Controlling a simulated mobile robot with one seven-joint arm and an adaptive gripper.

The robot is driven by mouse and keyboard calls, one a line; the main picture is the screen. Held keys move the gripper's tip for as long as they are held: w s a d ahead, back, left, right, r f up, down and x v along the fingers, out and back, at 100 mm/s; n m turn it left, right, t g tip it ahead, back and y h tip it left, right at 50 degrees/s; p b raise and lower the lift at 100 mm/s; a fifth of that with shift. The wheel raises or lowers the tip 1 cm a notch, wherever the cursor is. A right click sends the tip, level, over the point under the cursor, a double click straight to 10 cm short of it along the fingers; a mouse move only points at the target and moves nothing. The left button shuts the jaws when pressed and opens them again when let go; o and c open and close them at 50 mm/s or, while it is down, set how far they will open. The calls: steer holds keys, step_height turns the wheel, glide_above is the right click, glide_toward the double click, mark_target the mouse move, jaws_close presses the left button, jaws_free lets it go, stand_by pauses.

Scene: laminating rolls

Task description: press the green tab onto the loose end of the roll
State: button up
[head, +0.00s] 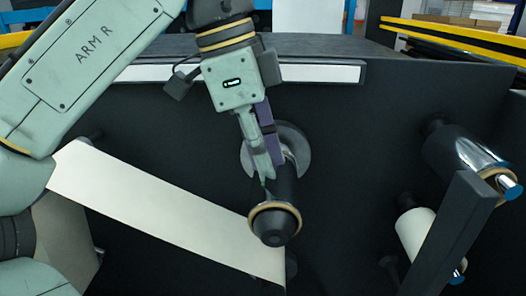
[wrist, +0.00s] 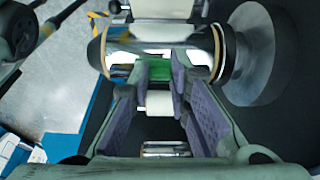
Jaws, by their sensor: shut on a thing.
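A black roll core (head: 275,222) with a tan ring sits on a spindle in front of a round grey flange (head: 297,148). A cream web (head: 165,205) slopes down from the left toward it and passes below. My gripper (head: 267,183) points down at the top of the core. In the wrist view, my gripper (wrist: 163,72) is shut on the green tab (wrist: 182,66), which shows between the fingertips, close to the roll. White material (wrist: 165,31) crosses the roll's middle there. The loose end is not clearly seen, and I cannot tell whether the tab touches it.
A shiny roller (head: 462,150), a white roller (head: 413,235) and a dark upright bar (head: 460,230) stand at the right. A dark panel (head: 370,130) backs everything. Open floor (wrist: 65,85) shows at the left of the wrist view.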

steer(key=shift+f, duration=0.1)
stand_by(0.3)
steer(key=o, duration=0.8)
steer(key=shift+o, duration=0.2)
